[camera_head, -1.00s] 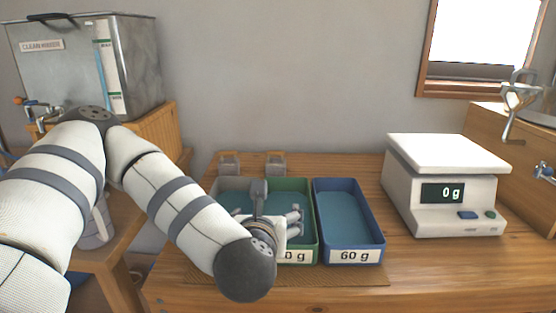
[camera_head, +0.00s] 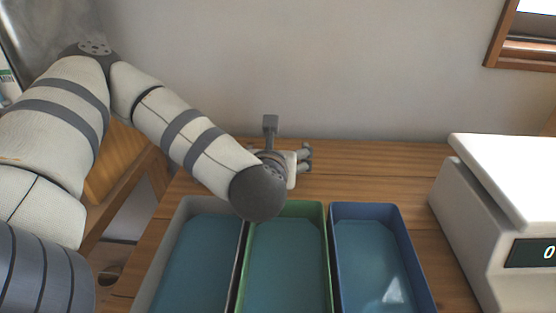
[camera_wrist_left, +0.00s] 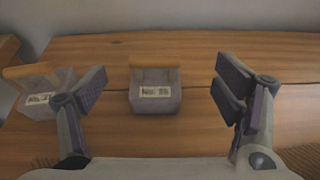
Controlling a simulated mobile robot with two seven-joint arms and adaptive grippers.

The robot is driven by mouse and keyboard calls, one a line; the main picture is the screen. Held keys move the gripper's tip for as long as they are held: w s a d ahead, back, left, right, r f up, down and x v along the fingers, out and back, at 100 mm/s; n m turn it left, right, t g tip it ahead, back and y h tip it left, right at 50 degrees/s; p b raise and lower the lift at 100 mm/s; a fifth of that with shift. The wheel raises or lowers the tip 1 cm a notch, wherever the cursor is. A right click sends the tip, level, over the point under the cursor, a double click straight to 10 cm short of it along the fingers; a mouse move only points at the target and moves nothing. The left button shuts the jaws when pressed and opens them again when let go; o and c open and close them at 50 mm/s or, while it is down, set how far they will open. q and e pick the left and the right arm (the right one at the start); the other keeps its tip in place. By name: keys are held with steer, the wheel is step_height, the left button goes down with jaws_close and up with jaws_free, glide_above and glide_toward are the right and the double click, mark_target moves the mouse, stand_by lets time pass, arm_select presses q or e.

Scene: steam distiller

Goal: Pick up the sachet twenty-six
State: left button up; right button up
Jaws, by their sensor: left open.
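Two small grey sachets with tan top edges stand on the wooden table in the left wrist view. One sachet (camera_wrist_left: 155,85) is in the middle, between the spread fingers of my left gripper and beyond them. The other sachet (camera_wrist_left: 42,90) is at the left, partly behind the left finger. Both have white labels starting with "No."; the digits are too blurred to read surely. My left gripper (camera_head: 305,158) is open and empty, low behind the trays in the head view. The sachets are hidden there by my arm and gripper. My right gripper is not in view.
A grey tray (camera_head: 172,240), a green-rimmed tray (camera_head: 325,240) and a blue tray (camera_head: 412,248) stand side by side in front of my left gripper. A white scale (camera_head: 470,215) stands at the right. The wall is close behind the table's back strip.

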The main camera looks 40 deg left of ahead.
arm_select(q)
steer(key=x, duration=0.3)
steer(key=f+x, duration=0.1)
steer(key=x, duration=0.1)
steer(key=s+x, duration=0.1)
steer(key=x, duration=0.2)
steer(key=shift+w+a+f, duration=0.25)
steer(key=shift+f, duration=0.25)
steer(key=shift+w+a+f, duration=0.1)
steer(key=shift+w+a, duration=0.15)
steer(key=shift+w, duration=0.15)
steer(key=c, duration=1.3)
